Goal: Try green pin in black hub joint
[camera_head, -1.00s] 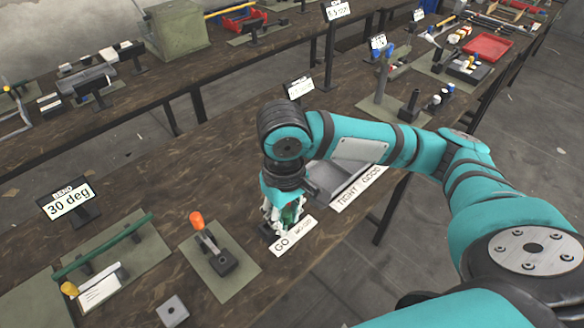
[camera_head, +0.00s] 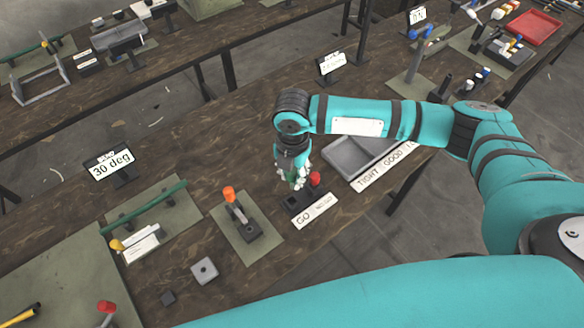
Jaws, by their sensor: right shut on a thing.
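My right gripper (camera_head: 296,182) is shut just above a dark gauge block (camera_head: 293,202) with a GO / NO-GO label (camera_head: 315,210) in front of it. What it holds is mostly hidden by the fingers. The dark green seen there earlier suggests the green pin, but I cannot see its tip or tell whether it touches the block. A red knob (camera_head: 315,178) stands right beside the fingers. I cannot pick out the black hub joint with certainty. My left gripper is not in view.
A grey tray (camera_head: 345,160) with a TIGHT / GOOD label lies right of the block. An orange-handled fixture (camera_head: 238,225) stands on a green mat to the left. A long green bar (camera_head: 145,207) is farther left. A square grey plate (camera_head: 204,271) lies in front.

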